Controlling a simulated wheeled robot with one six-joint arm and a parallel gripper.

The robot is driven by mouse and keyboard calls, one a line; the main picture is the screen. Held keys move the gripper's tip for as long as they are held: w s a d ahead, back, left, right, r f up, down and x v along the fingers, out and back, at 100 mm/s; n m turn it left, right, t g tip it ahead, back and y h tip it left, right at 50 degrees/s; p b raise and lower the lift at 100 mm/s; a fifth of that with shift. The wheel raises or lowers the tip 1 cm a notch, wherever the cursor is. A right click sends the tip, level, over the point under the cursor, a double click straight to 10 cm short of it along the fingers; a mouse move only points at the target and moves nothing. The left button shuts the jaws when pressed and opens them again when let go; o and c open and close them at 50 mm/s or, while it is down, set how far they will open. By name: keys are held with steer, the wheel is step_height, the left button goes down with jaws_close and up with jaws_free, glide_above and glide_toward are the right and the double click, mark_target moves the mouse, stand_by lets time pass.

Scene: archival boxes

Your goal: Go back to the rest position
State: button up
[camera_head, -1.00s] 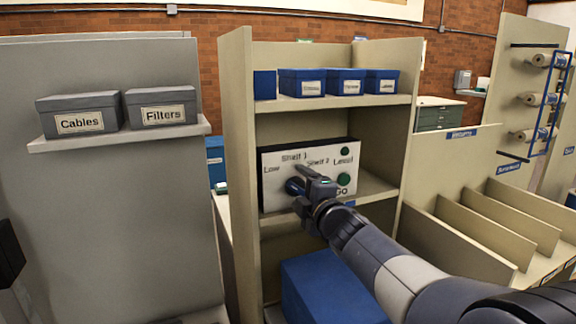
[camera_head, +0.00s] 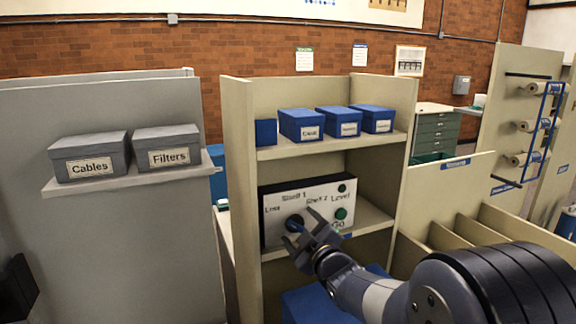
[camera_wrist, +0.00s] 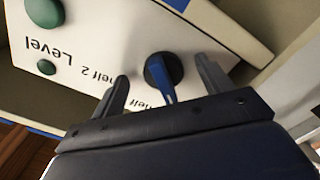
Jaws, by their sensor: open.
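My gripper (camera_head: 317,227) is open and empty in front of the white control panel (camera_head: 273,202) in the head view. The panel stands on the middle shelf of the beige rack. It has a blue dial (camera_head: 293,223) at the left and two green buttons (camera_head: 341,213) at the right. In the wrist view my open fingers (camera_wrist: 165,85) point toward the panel (camera_wrist: 105,50), with the blue dial (camera_wrist: 158,68) seen between them. Whether the fingers touch the dial cannot be told. The dial's pointer shows in the wrist view, partly close to the gripper body.
Blue boxes (camera_head: 301,125) stand on the rack's upper shelf (camera_head: 330,143). Grey Cables (camera_head: 90,157) and Filters (camera_head: 167,147) boxes sit on a shelf at the left. A beige divided bin (camera_head: 445,200) is at the right, behind my arm. A blue box (camera_head: 318,306) is low in the rack.

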steer(key=shift+m+p, duration=0.4)
